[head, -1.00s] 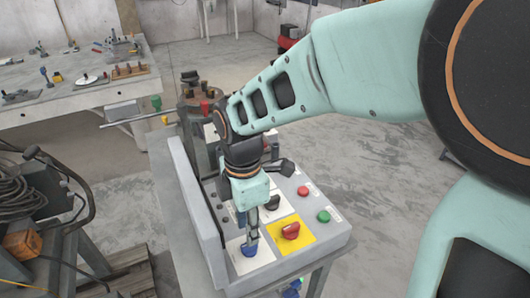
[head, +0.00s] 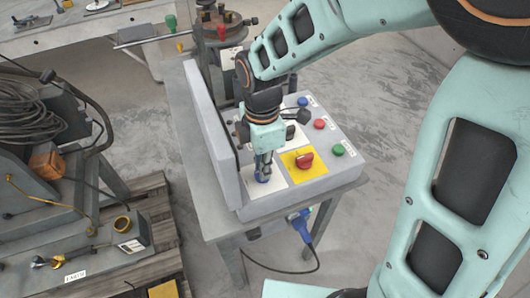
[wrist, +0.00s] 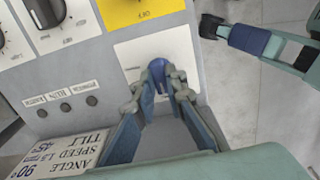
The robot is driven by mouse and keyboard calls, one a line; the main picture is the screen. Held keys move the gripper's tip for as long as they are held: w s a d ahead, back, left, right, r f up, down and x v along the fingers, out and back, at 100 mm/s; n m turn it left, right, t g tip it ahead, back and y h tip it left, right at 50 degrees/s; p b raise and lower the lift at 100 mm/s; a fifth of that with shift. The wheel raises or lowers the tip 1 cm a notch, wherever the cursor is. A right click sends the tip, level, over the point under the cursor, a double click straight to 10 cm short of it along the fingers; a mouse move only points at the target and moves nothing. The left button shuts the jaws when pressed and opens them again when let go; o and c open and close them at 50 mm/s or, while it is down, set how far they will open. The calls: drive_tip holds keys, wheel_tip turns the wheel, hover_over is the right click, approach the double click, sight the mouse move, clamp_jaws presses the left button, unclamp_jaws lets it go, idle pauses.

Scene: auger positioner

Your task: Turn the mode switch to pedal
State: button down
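The mode switch, a blue knob (wrist: 158,72) on a white plate, stands at the corner of the grey control box beside the yellow panel. The plate's lettering is too small to read. In the head view the blue knob (head: 263,180) shows just under the fingertips. My gripper (head: 263,172) points down over it. In the wrist view the fingertips of my gripper (wrist: 161,76) close in on both sides of the knob and appear to touch it. The fingers partly hide the plate. The knob's exact pointing direction is hard to tell.
A red knob (head: 305,160) sits on the yellow panel (head: 318,170) close by. Red (head: 319,124), green (head: 338,150) and blue (head: 303,102) buttons line the box's right side. A grey upright wall (head: 213,140) stands left of my gripper. A blue plug with cable (head: 301,228) hangs below.

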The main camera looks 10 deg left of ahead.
drive_tip(key=shift+m, duration=0.3)
drive_tip(key=m, duration=0.5)
drive_tip(key=shift+m, duration=0.3)
drive_tip(key=m+b, duration=0.1)
drive_tip(key=m, duration=0.4)
drive_tip(key=m+b, duration=0.1)
drive_tip(key=m, duration=0.5)
drive_tip(key=shift+m, duration=0.4)
idle(0.3)
drive_tip(key=c, duration=2)
unclamp_jaws()
drive_tip(key=shift+o, duration=0.2)
wheel_tip(320, 180, up, 12)
drive_tip(key=shift+r, duration=0.15)
